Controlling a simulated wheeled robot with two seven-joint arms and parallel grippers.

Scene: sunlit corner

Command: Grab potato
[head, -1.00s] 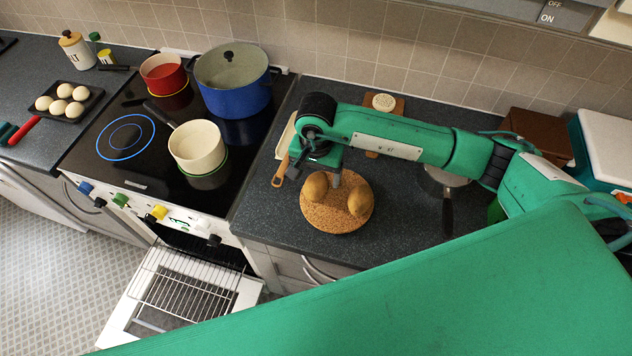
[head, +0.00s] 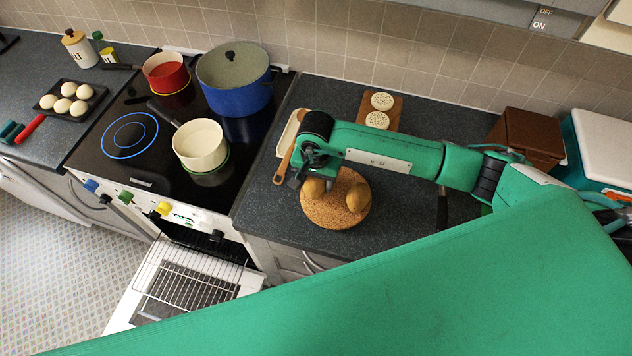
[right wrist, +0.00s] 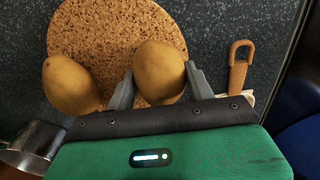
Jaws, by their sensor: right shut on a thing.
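Two brown potatoes are at a round cork mat (head: 336,217) on the dark counter right of the stove. My right gripper (right wrist: 156,84) is shut on one potato (right wrist: 160,68), with a finger on each side of it. In the head view this is the left potato (head: 313,188), partly hidden under my wrist. The other potato (head: 357,197) lies on the right part of the mat, apart from the gripper; it shows at the left in the right wrist view (right wrist: 69,84). I cannot tell whether the held potato still touches the mat. My left gripper is not in view.
A wooden-handled tool (head: 283,166) lies left of the mat. A cream pan (head: 200,145), a blue pot (head: 235,80) and a red pot (head: 166,73) stand on the stove. A board (head: 394,109) with round crackers lies behind my arm. The oven door is open.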

